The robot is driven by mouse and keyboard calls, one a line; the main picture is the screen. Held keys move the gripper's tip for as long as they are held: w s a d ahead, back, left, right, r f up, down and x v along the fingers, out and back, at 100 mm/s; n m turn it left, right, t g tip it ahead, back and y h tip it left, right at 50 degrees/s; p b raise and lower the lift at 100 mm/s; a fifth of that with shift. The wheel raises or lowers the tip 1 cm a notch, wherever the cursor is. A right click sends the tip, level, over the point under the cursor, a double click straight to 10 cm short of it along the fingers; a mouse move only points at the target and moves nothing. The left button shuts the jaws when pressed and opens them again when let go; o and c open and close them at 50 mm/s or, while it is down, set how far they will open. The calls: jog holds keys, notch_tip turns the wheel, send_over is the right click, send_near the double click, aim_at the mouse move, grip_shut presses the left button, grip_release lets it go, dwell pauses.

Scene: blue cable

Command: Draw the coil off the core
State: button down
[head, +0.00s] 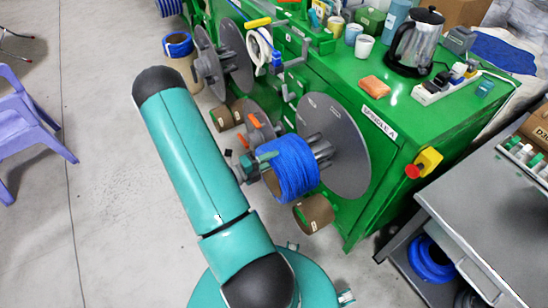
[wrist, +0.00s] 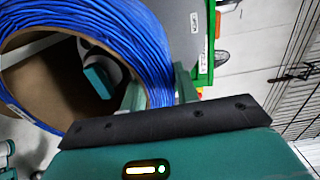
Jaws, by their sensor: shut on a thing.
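The blue coil (head: 290,168) is wound on a brown cardboard tube and sits in front of the grey disc (head: 345,140) of the green machine. Grey prongs of the core (head: 322,152) show between the coil and the disc. My gripper (head: 262,164) is at the coil's near left side. In the wrist view the blue coil (wrist: 90,22) fills the upper left, and my gripper (wrist: 160,86) is shut on its wall, one finger inside the tube and one outside. How much of the core is still inside the tube cannot be told.
The green machine (head: 370,205) carries a kettle (head: 416,45), cups and an orange block on top. An empty brown tube (head: 314,214) lies below the coil. A grey cart (head: 490,190) stands at right, a purple chair (head: 30,120) at left.

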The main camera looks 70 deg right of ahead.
jog(key=v, duration=1.2)
dwell(1.6)
jog(key=shift+w, duration=0.1)
